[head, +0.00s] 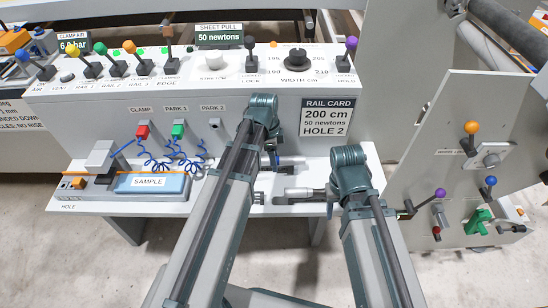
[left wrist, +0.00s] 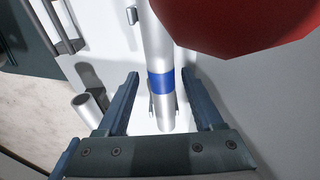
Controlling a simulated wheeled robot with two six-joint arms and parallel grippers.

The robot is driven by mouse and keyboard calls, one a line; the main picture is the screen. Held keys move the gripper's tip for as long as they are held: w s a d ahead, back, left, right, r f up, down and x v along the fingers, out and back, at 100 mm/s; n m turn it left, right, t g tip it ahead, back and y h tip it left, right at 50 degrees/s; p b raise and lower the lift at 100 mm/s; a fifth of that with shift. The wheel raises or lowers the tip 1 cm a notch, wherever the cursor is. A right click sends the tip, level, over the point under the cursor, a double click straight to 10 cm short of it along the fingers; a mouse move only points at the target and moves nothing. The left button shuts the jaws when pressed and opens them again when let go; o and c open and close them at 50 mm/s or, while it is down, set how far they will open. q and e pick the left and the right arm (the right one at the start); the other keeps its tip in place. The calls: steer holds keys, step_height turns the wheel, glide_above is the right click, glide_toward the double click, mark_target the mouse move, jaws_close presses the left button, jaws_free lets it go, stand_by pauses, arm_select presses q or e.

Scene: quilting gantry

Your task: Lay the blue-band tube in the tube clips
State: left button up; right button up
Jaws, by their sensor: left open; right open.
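The blue-band tube (left wrist: 158,50) is a silver tube with one blue ring, seen in the left wrist view. It runs down between the two fingers of my left gripper (left wrist: 160,76), which stand apart on either side with gaps to the tube. In the head view my left gripper (head: 273,160) is mostly hidden behind its own wrist, over the white ledge. My right gripper (head: 334,205) is low at the ledge's right end, largely hidden by its wrist. I cannot make out the tube clips for certain; a small metal fitting (left wrist: 132,15) shows beside the tube.
A large red rounded thing (left wrist: 240,22) fills the upper right of the left wrist view. A short open-ended cylinder (left wrist: 88,108) is at the left. On the ledge (head: 225,200) are a blue SAMPLE block (head: 150,184) and a micrometer-like device (head: 298,195). A lever panel (head: 455,160) stands right.

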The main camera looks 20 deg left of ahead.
arm_select(q)
steer(key=shift+r, duration=0.1)
step_height(320, 180, up, 12)
steer(key=a+p, duration=0.1)
steer(key=p, duration=1.1)
steer(key=s+d+n+y, duration=0.2)
steer(key=s+d+n, duration=0.9)
steer(key=s, duration=0.3)
steer(key=shift+s+d+g+y, duration=0.15)
steer(key=shift+d+g+y, duration=0.15)
steer(key=shift+d, duration=0.05)
step_height(320, 180, up, 9)
steer(key=p, duration=0.9)
steer(key=shift+r+p, duration=0.2)
steer(key=shift+p, duration=0.1)
